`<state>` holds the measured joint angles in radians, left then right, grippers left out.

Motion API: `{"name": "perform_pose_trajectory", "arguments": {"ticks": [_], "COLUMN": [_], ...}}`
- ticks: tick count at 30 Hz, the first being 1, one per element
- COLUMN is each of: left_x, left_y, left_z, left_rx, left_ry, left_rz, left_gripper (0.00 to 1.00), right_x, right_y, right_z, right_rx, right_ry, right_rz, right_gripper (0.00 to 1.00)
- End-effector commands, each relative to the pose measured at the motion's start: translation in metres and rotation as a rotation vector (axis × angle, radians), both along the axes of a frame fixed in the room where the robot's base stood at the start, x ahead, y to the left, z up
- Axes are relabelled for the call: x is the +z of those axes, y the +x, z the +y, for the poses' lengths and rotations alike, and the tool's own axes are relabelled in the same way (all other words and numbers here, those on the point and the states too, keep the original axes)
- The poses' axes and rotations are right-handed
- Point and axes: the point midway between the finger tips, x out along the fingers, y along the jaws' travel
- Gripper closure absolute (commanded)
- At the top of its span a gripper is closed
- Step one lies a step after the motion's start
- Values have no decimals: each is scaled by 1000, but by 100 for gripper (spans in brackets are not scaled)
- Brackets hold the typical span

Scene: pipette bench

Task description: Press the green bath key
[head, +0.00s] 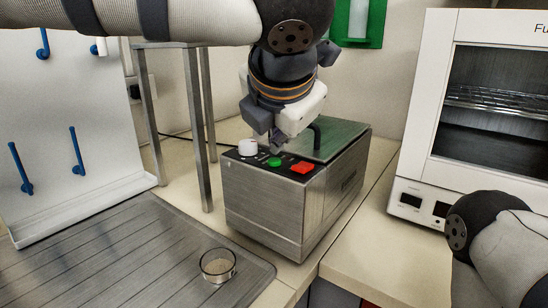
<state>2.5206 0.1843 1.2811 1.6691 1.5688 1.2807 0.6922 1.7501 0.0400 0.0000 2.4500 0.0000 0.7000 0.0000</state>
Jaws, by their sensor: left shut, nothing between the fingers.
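The bath (265,207) is a steel box with a dark control strip on top, at the middle of the head view. The green key (274,162) is round and sits on that strip, between a white knob (247,147) and a red key (302,168). My left gripper (276,147) is shut and empty. It points down over the strip, its tips just behind and above the green key; whether they touch the panel I cannot tell. My right arm shows at the lower right, but its gripper is out of view.
A grooved steel drainer (110,250) with a glass dish (218,265) lies at front left. A white pegboard (65,120) with blue pegs stands at left. A white oven-like cabinet (415,150) stands at right. The bath has a grey-green lid (338,142) with a black handle.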

Motion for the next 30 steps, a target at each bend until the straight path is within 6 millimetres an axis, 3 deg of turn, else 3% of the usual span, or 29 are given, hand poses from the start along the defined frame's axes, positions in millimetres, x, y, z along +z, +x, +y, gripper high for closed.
{"name": "perform_pose_trajectory", "arguments": {"ticks": [30], "left_x": [-10], "left_y": [0], "left_z": [0], "left_rx": [0], "left_ry": [1], "left_rz": [1], "left_gripper": [100], "right_x": [0], "right_y": [0], "right_z": [0], "right_rx": [0], "right_ry": [0], "right_rz": [0], "right_gripper": [60]}}
